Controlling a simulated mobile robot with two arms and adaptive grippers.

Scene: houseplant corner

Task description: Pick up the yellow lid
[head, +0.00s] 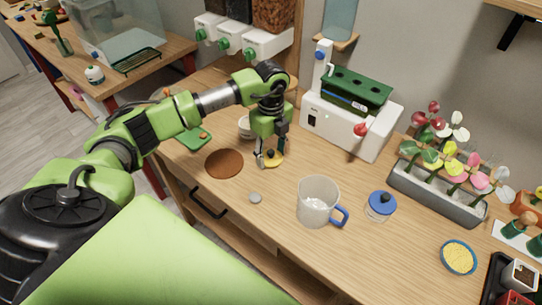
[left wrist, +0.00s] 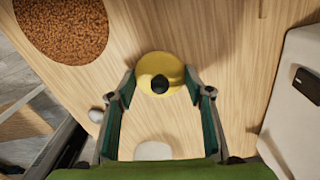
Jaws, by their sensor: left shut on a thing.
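The yellow lid (head: 276,161) is a round disc with a black knob, low over or on the wooden table in the head view. In the left wrist view the lid (left wrist: 155,62) lies between the fingertips, its black knob (left wrist: 160,84) facing the camera. My left gripper (head: 271,155) points down at the lid and is shut on it, with one finger at each side in the left wrist view (left wrist: 160,82). I cannot tell whether the lid touches the table. My right gripper is not in view.
A white machine (head: 340,124) stands behind. A planter (head: 437,193) is at right.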

